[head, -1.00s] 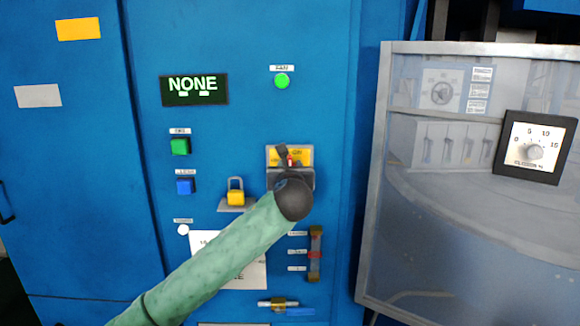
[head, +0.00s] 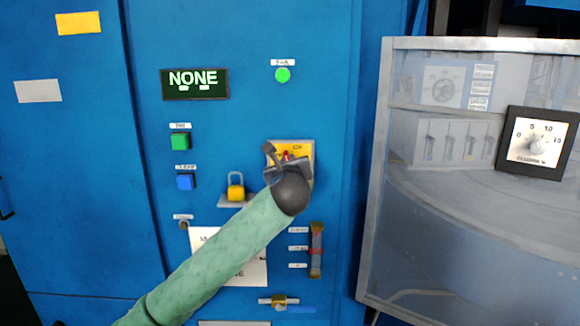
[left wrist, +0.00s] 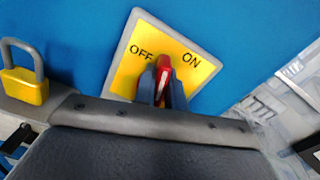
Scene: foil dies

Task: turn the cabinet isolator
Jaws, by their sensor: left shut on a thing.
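The isolator is a yellow plate (head: 305,149) with a grey rim on the blue cabinet front; it also shows in the left wrist view (left wrist: 124,78), marked OFF at left and ON at right. Its red handle (left wrist: 164,76) stands between the two words, leaning toward OFF relative to the plate. My left gripper (head: 284,158) is at the plate, with its dark fingers (left wrist: 163,88) shut on both sides of the handle. The gripper is rolled relative to the plate and hides part of the isolator in the head view. My right gripper is not in view.
A yellow padlock (head: 236,188) hangs at a small shelf left of the isolator. Green (head: 180,141) and blue (head: 186,181) buttons sit farther left. A display (head: 194,84) reads NONE. A grey-framed clear panel (head: 385,180) with a dial (head: 537,143) stands at right.

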